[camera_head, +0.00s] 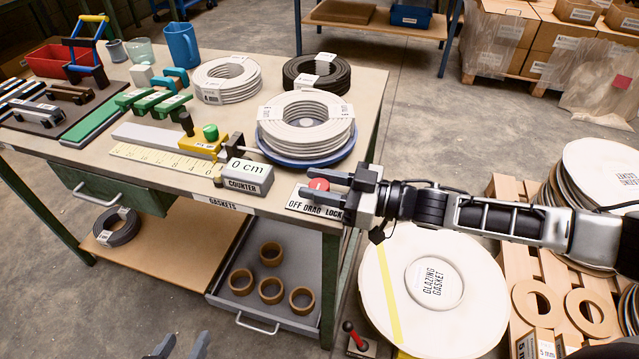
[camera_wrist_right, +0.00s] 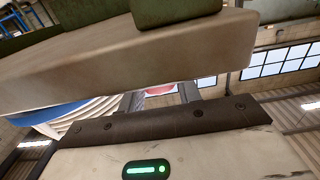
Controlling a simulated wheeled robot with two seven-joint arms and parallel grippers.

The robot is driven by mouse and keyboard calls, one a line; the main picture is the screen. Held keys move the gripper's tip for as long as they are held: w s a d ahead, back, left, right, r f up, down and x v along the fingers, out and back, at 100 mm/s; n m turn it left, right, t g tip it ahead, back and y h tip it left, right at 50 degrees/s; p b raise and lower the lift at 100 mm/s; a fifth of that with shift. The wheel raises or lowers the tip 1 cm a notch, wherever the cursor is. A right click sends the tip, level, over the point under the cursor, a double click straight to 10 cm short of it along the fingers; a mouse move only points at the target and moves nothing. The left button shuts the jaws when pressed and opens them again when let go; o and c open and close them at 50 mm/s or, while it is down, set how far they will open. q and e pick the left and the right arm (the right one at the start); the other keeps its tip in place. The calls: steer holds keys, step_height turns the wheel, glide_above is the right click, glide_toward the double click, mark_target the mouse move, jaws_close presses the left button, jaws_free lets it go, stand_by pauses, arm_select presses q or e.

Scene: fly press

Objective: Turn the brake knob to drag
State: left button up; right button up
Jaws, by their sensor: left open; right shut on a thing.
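The red brake knob (camera_head: 318,184) sits at the table's front right corner, above a white plate (camera_head: 314,204) lettered OFF, DRAG, LOCK. My right gripper (camera_head: 322,181) reaches in from the right and is shut on the knob. In the right wrist view the knob (camera_wrist_right: 160,90) shows as a bit of red between the fingers, mostly hidden by the table edge. I cannot tell which word the knob points to. My left gripper (camera_head: 178,347) is low at the bottom edge of the head view, open, empty and away from the table.
A counter (camera_head: 246,176) reading 0 cm stands left of the knob. A white coil (camera_head: 306,125) sits on a blue turntable (camera_head: 308,160) behind it. A large glazing gasket roll (camera_head: 385,290) stands below the right arm.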

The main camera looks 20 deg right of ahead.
steer(key=o, duration=1)
steer(key=shift+c, duration=0.2)
steer(key=v, duration=1.6)
steer(key=shift+a, duration=0.1)
